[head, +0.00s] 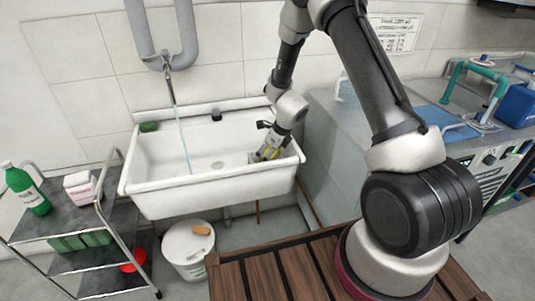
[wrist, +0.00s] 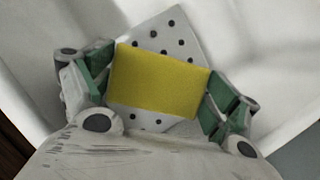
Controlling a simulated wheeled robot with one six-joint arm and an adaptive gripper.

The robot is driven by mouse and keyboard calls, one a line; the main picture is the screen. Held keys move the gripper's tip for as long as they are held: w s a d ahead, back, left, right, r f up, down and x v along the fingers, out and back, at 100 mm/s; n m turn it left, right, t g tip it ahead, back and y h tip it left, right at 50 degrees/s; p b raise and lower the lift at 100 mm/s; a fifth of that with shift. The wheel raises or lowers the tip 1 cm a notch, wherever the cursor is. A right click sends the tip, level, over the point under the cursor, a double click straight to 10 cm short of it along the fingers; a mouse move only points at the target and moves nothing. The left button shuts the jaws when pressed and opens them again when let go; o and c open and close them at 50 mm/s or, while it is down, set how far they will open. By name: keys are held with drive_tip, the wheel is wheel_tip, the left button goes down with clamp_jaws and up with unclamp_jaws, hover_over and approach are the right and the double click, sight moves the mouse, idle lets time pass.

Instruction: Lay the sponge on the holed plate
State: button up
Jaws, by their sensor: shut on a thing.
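My gripper (head: 267,151) reaches down into the right end of the white sink (head: 165,178). In the wrist view my gripper (wrist: 158,88) is shut on the yellow sponge (wrist: 160,80), with a green-padded finger at each short end. The holed plate (wrist: 155,30), pale grey with dark round holes, shows behind the sponge. It sticks out above and below the sponge, whose body hides its middle. I cannot tell whether the sponge touches the plate. In the head view the yellow sponge (head: 270,153) is small and partly covered by my gripper.
Thin water or a hose (head: 183,135) hangs from the tap over the sink's left half. A white bucket (head: 188,250) stands below; a cart (head: 75,212) stands left. The sink's left half is clear.

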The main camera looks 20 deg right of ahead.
drive_tip(key=o, duration=0.7)
drive_tip(key=shift+f, duration=0.15)
drive_tip(key=s+d+r+n, duration=0.2)
drive_tip(key=s+r+n, duration=0.25)
drive_tip(key=r, duration=0.55)
drive_tip(key=s+d+r+n, duration=0.2)
drive_tip(key=s+r+n, duration=0.25)
drive_tip(key=r, duration=0.45)
drive_tip(key=s+d+r+n, duration=0.25)
drive_tip(key=s+r, duration=0.25)
drive_tip(key=r, duration=0.5)
drive_tip(key=s+d+r+n+h, duration=0.1)
drive_tip(key=s+d+r+n, duration=0.1)
drive_tip(key=s+n, duration=0.3)
drive_tip(key=s+d+r+n+h, duration=0.1)
drive_tip(key=s+d+r+n, duration=0.2)
drive_tip(key=s, duration=0.5)
drive_tip(key=s+d+r+n+h, duration=0.1)
drive_tip(key=s+d+r+n, duration=0.2)
drive_tip(key=s+n, duration=0.4)
drive_tip(key=shift+s+d+r+n+t, duration=0.1)
drive_tip(key=shift+d+r+n+t, duration=0.15)
drive_tip(key=shift+r+t, duration=0.15)
